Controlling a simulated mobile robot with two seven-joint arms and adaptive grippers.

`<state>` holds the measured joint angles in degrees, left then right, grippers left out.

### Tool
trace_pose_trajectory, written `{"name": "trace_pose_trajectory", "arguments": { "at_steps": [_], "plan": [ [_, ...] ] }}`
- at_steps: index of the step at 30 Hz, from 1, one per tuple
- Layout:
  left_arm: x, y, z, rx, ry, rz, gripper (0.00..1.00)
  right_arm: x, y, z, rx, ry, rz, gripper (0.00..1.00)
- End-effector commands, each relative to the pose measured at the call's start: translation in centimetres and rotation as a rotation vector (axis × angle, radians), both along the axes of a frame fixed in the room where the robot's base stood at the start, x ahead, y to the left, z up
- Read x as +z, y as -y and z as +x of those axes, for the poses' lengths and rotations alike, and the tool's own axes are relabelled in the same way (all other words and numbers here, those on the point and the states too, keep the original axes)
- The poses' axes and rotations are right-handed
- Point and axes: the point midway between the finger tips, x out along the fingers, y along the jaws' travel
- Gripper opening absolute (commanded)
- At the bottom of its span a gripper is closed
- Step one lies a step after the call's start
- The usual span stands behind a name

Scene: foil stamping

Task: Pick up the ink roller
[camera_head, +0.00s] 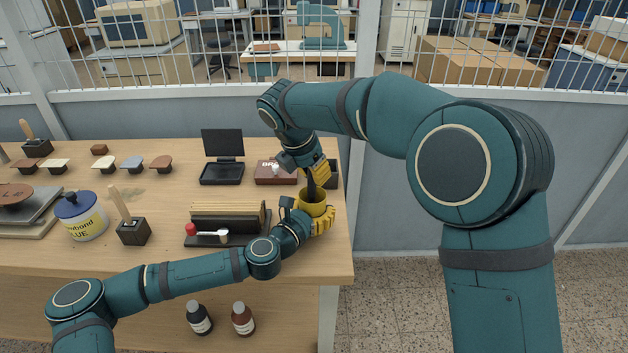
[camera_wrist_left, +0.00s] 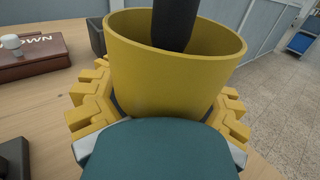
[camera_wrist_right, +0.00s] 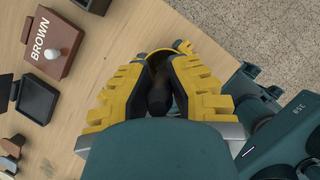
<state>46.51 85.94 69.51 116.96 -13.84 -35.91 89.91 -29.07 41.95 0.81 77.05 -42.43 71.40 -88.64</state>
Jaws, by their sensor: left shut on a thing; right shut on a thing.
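My left gripper (camera_head: 320,222) is shut around a yellow cup (camera_head: 313,208) near the table's right edge. The cup stands upright and fills the left wrist view (camera_wrist_left: 175,85). My right gripper (camera_head: 317,175) is above it, shut on a dark cylindrical tool (camera_head: 311,190). This tool reaches down into the cup in the left wrist view (camera_wrist_left: 174,25) and sits between the fingers in the right wrist view (camera_wrist_right: 158,92). Its lower end is hidden, so I cannot tell if it is the ink roller. No other clear roller shows.
A brown box (camera_head: 273,173) marked BROWN and an open black ink pad (camera_head: 222,173) lie behind. A card holder (camera_head: 228,218) with a red-knobbed tool (camera_head: 205,232), a dark block with a wooden handle (camera_head: 133,232) and a glue jar (camera_head: 82,217) stand left.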

Motion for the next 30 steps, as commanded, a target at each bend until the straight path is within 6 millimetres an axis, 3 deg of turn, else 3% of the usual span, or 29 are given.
{"name": "trace_pose_trajectory", "arguments": {
  "at_steps": [12, 18, 24, 30],
  "plan": [
    [0.0, 0.0, 0.0, 0.001, -0.001, 0.001, 0.20, 10.5, -0.1, 0.1, -0.001, 0.007, 0.005, 0.00],
    [0.0, 0.0, 0.0, 0.001, -0.001, 0.001, 0.20, 14.4, -0.1, 0.1, -0.001, 0.005, 0.003, 0.00],
    [0.0, 0.0, 0.0, 0.001, -0.001, 0.001, 0.20, 16.3, 0.0, 0.0, -0.001, 0.003, 0.002, 0.00],
    [0.0, 0.0, 0.0, 0.001, -0.001, 0.001, 0.20, 16.8, 0.0, 0.0, 0.001, 0.002, 0.001, 0.00]
  ]
}}
